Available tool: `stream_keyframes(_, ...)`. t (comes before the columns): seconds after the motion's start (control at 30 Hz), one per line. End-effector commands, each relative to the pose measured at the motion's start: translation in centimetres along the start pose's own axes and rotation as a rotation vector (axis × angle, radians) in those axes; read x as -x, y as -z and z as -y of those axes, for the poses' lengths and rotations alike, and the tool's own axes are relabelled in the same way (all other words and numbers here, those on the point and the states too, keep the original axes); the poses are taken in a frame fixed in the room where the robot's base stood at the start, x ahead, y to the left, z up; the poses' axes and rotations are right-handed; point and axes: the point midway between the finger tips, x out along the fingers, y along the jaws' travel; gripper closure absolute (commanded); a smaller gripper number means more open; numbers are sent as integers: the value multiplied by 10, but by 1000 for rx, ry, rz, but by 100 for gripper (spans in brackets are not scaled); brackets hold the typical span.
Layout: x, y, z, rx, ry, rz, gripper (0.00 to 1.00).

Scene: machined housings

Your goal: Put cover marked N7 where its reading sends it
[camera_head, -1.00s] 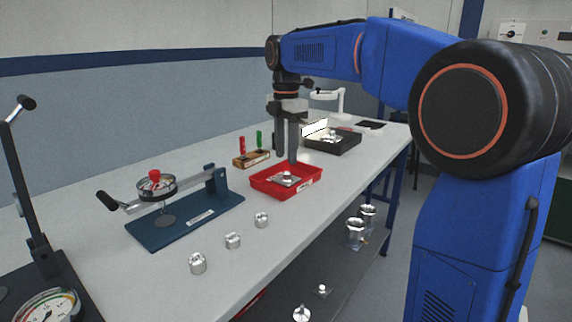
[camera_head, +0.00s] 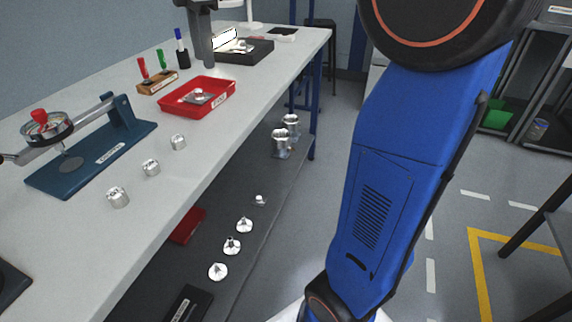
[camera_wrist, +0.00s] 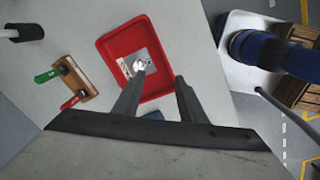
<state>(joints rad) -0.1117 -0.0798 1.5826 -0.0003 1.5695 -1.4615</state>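A small silver cover with a knob on a square plate (camera_head: 198,97) lies in a red tray (camera_head: 222,101) on the bench; its marking is too small to read. In the wrist view the same cover (camera_wrist: 140,66) sits in the red tray (camera_wrist: 108,47), beyond my fingertips. My gripper (camera_wrist: 159,78) is open, its two fingers apart with nothing between them. No N7 mark is legible in either view.
A wooden marker block (camera_head: 158,82) and black tray (camera_head: 258,46) stand behind. The lower shelf holds silver covers (camera_head: 232,245) and flanged housings (camera_head: 285,137).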

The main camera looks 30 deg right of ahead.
Motion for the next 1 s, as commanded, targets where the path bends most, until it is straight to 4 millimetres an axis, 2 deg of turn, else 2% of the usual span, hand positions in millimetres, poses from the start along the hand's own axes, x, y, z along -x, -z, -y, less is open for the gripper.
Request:
stream_keyframes(0.03,-5,-5,19,-76,-18,-2,62)
stream_keyframes(0.37,-58,-30,121,-603,-129,-46,62)
stream_keyframes(0.57,-101,-41,179,-907,-186,-95,62)
stream_keyframes(0.7,-137,-47,220,-1121,-221,-141,62)
stream_keyframes(0.9,-188,-54,268,-1392,-261,-215,62)
stream_keyframes(1.0,-206,-55,282,-1481,-272,-242,62)
